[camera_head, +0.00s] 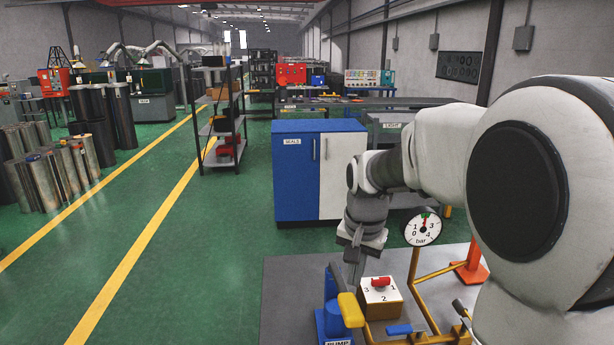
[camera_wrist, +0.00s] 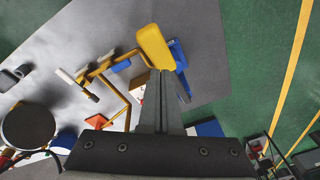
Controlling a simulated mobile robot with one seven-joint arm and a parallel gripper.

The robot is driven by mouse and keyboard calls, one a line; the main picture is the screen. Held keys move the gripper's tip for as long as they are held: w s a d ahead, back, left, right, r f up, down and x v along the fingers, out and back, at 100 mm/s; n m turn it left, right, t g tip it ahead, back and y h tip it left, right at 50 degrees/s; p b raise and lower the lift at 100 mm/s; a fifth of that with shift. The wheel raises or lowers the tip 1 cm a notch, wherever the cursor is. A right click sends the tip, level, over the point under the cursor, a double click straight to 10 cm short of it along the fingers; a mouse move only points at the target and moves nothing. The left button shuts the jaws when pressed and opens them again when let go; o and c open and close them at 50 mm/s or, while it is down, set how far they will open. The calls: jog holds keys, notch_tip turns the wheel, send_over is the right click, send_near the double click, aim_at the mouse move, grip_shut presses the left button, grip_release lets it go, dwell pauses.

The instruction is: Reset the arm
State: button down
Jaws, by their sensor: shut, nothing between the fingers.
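My gripper (camera_head: 355,270) is shut and empty. It hangs pointing down at the end of my bent white and dark arm, above the grey mat area with the pump rig. In the wrist view my closed fingers (camera_wrist: 160,75) reach up from the dark gripper body, with their tips near a yellow pad (camera_wrist: 153,46). I cannot tell the exact gap between them. A box with a red knob and the numbers 1, 2, 3 (camera_head: 380,302) lies below and to the right of the gripper in the head view.
The blue pump (camera_head: 334,325), yellow pipe frame (camera_head: 413,280) and bar gauge (camera_head: 423,227) stand close below and beside the gripper. A blue and white seals cabinet (camera_head: 295,170) stands behind. An orange cone (camera_head: 472,265) is at right. The green floor (camera_head: 190,260) at left is clear.

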jog(key=s+r+n+t, duration=0.1)
jog(key=s+r+n, duration=0.2)
jog(key=s, duration=0.8)
jog(key=s+r+n+t, duration=0.2)
jog(key=s+r+n, duration=0.1)
jog(key=s, duration=0.8)
jog(key=shift+t, duration=0.3)
dwell(1.0)
